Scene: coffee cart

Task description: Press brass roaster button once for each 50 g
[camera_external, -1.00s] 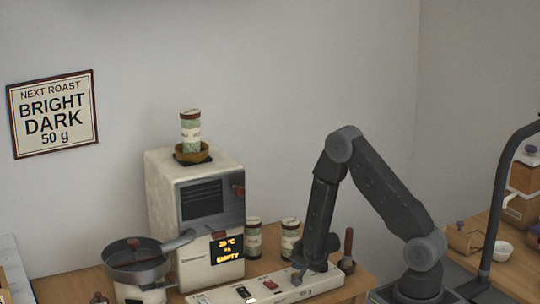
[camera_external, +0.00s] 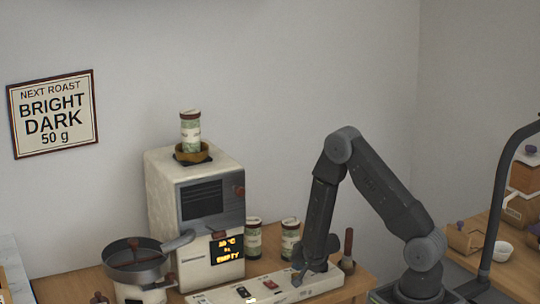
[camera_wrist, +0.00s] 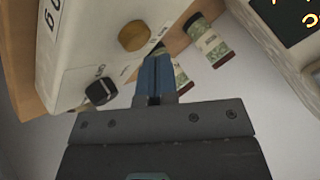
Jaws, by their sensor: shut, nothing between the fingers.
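The round brass button (camera_wrist: 133,35) sits on the white control panel (camera_wrist: 85,35) in the wrist view. My gripper (camera_wrist: 157,58) has its blue fingers together and empty, with the tips just right of the button. I cannot tell their height over the panel. In the external view my gripper (camera_external: 297,279) points down at the panel's right part, and I cannot make out the brass button there. The cream roaster (camera_external: 195,225) stands behind the panel. Its display (camera_external: 228,249) has small amber text ending in "EMPTY". The wall sign (camera_external: 54,113) reads "NEXT ROAST BRIGHT DARK 50 g".
A black switch (camera_wrist: 101,91) is on the panel. Two labelled jars (camera_external: 290,238) stand right of the roaster, and another jar (camera_external: 190,130) sits in a bowl on top. A pan (camera_external: 138,262) is at left. A wooden-handled tool (camera_external: 348,248) stands right of my gripper.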

